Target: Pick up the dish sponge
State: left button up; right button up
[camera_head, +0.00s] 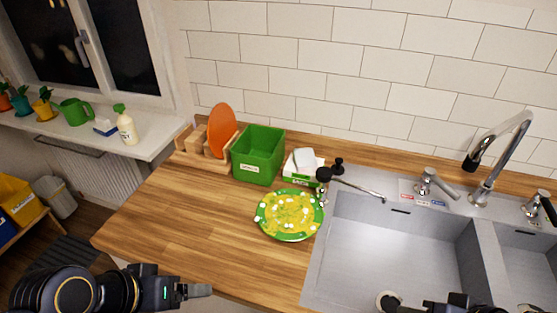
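I cannot pick out the dish sponge for certain. A small blue and white block (105,127) lies on the windowsill between the green watering can and the soap bottle; it may be a sponge. A green and white box with white contents (303,163) stands behind the plate; its contents are too small to name. My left gripper (201,290) is low over the counter's front edge, far from both, with nothing visible in it; its finger gap is not clear. Of my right arm, only dark parts show at the bottom edge by the sink; its fingertips are not visible.
A green plate with yellow mess (290,215) lies beside the sink (390,240). A green bin (258,154) and a wooden rack with an orange board (221,130) stand behind. A black-headed brush or sprayer (350,184) reaches over the sink edge. The left counter (185,215) is clear.

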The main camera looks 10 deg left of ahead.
aim_at(305, 159)
jog(key=j+u, duration=0.15)
jog(key=j, duration=0.2)
jog(key=i+j+u, duration=0.15)
jog(key=j, duration=0.2)
jog(key=i+j+u, duration=0.15)
jog(key=j, duration=0.15)
jog(key=j+u, duration=0.15)
jog(key=j, duration=0.2)
